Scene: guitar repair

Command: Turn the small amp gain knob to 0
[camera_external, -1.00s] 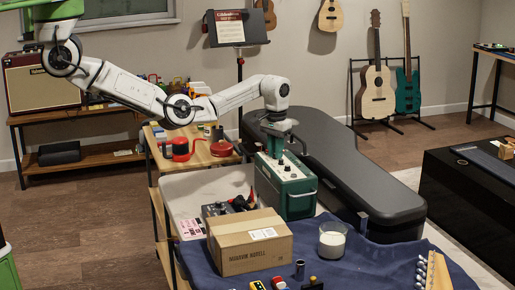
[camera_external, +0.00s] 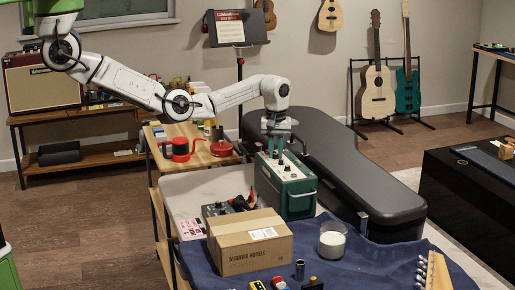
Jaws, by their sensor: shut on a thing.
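The labels on the panel are too small to read.
A cardboard box (camera_external: 250,243) stands in front of the amp on a blue cloth (camera_external: 349,266). A jar of white stuff (camera_external: 332,239) is at the right. A white bin (camera_external: 184,193) with small devices is at the left. A black guitar case (camera_external: 345,165) lies behind.

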